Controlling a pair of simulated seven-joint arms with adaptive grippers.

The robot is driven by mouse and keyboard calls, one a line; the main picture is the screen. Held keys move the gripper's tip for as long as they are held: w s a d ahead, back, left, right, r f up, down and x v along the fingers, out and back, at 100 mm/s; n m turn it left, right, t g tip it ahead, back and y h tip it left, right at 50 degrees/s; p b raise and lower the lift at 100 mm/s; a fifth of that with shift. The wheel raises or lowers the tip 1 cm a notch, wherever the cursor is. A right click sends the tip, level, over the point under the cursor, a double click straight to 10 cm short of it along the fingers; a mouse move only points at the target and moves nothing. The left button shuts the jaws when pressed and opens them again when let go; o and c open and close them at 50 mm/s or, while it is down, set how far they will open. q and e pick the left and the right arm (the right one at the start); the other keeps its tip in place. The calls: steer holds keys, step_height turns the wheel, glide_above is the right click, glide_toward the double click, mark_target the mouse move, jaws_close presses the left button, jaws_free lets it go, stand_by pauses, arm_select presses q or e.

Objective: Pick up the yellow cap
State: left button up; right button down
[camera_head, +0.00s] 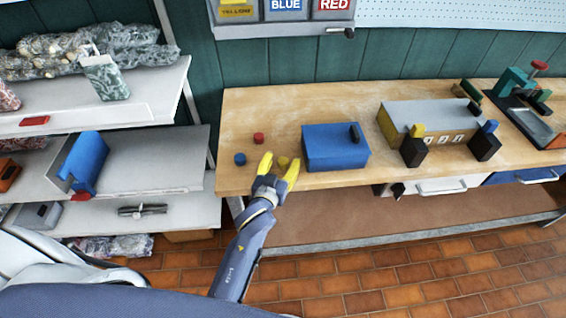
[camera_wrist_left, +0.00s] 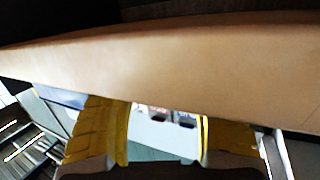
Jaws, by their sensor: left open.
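The small yellow cap (camera_head: 283,161) is on the wooden workbench (camera_head: 240,113), near its front left edge. My left gripper (camera_head: 279,165) is open at that edge, with its yellow fingers pointing towards the bench. In the head view the cap shows between the fingertips; I cannot tell whether they touch it. In the left wrist view the open yellow fingers (camera_wrist_left: 165,135) appear below a wooden band, and I cannot make out the cap there. My right gripper is not in view.
A red cap (camera_head: 258,138) and a blue cap (camera_head: 240,158) lie left of the gripper. A blue box (camera_head: 335,150) stands close to its right. A grey-topped block (camera_head: 430,115) is farther right. Shelves (camera_head: 165,150) stand at the left.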

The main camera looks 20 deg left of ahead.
arm_select(q)
steer(key=c, duration=1.1)
